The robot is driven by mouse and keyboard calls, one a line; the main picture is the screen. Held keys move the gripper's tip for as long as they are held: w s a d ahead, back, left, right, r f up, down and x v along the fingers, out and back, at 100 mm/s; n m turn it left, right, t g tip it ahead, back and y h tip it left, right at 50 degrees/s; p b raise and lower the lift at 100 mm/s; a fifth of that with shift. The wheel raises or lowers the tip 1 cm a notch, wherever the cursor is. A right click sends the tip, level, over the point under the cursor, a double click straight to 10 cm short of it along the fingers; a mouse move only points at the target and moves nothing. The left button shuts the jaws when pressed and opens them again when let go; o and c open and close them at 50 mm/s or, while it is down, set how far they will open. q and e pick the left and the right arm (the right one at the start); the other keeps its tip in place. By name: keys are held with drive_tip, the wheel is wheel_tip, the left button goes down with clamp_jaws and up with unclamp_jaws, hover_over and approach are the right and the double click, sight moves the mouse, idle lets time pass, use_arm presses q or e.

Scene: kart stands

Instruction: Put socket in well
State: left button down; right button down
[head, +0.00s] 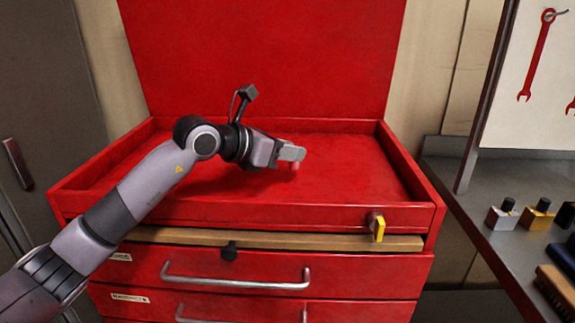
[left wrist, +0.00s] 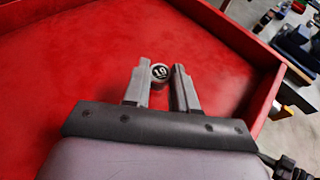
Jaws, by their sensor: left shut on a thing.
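The socket (left wrist: 160,72) is a small round piece with a dark, numbered end face, seen in the left wrist view between my two fingers. My left gripper (head: 292,153) is shut on it, over the red well (head: 340,170) in the top of the tool chest. The well also shows in the left wrist view (left wrist: 70,65); its floor around the gripper looks bare. In the head view the fingers mostly hide the socket. I cannot tell whether the socket touches the floor. My right gripper is not in view.
Raised red walls (head: 412,175) edge the well, and the tall red lid (head: 260,60) stands behind. Below are a wooden board (head: 300,240) with a yellow catch (head: 378,228) and closed drawers (head: 240,270). A grey bench (head: 490,240) with small items stands at right.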

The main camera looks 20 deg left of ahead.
sight(289, 165)
use_arm(q)
wheel_tip(289, 165, down, 3)
drive_tip(key=shift+f, duration=0.2)
drive_tip(key=shift+f, duration=0.2)
drive_tip(key=c, duration=0.9)
unclamp_jaws()
drive_tip(key=shift+r, duration=0.1)
drive_tip(key=shift+r, duration=0.1)
drive_tip(key=shift+a+r, duration=0.1)
drive_tip(key=b+v, duration=0.1)
drive_tip(key=v, duration=1.1)
